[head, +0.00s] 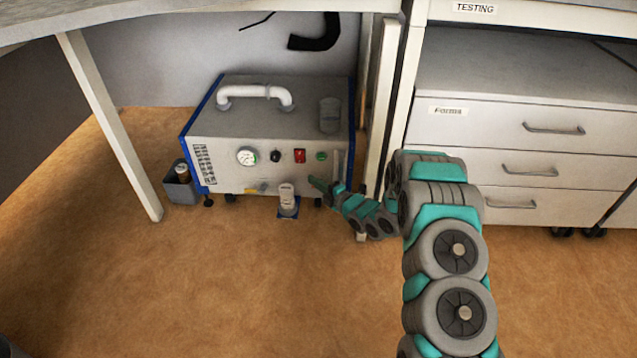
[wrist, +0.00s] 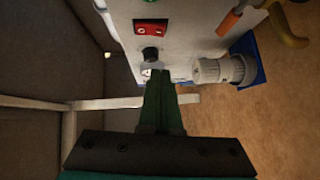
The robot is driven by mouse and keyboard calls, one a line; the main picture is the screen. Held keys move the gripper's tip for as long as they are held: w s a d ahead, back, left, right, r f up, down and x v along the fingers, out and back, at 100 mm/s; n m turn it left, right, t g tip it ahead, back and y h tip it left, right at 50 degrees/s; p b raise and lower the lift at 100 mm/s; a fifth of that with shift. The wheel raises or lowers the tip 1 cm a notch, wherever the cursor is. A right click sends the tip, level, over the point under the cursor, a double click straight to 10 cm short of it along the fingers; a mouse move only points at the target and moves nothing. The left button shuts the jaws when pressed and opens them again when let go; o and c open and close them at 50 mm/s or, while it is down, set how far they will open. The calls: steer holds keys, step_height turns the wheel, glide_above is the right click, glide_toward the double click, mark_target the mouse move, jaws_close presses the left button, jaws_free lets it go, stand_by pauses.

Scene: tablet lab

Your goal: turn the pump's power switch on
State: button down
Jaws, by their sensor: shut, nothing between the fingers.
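The pump (head: 265,130) is a grey box with blue edges and a white top handle, standing on the floor under the table. Its red power switch (head: 300,156) is on the front panel between a black knob (head: 275,156) and a green button (head: 321,156). In the wrist view the red switch (wrist: 151,28) shows near the top, above the black knob (wrist: 150,53). My gripper (head: 313,181) is shut and empty, just below the switch in the head view. Contact cannot be told.
A white fitting with a blue base (head: 287,201) stands out low on the pump's front. A small grey bin (head: 180,187) is at the pump's left. A table leg (head: 110,130) and a drawer cabinet (head: 510,150) flank the space. The floor in front is clear.

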mark_target(298, 163)
steer(key=shift+w+a+f, duration=0.2)
steer(key=shift+w+a, duration=0.45)
steer(key=shift+w, duration=0.75)
steer(key=shift+w+a+f, duration=0.15)
steer(key=shift+w+a, duration=0.55)
steer(key=shift+w, duration=0.7)
steer(key=shift+w+a+f, duration=0.2)
steer(key=shift+w+a, duration=0.45)
steer(key=shift+w, duration=0.75)
steer(key=shift+w+f+t+b, duration=0.15)
steer(key=shift+w+t+b, duration=0.15)
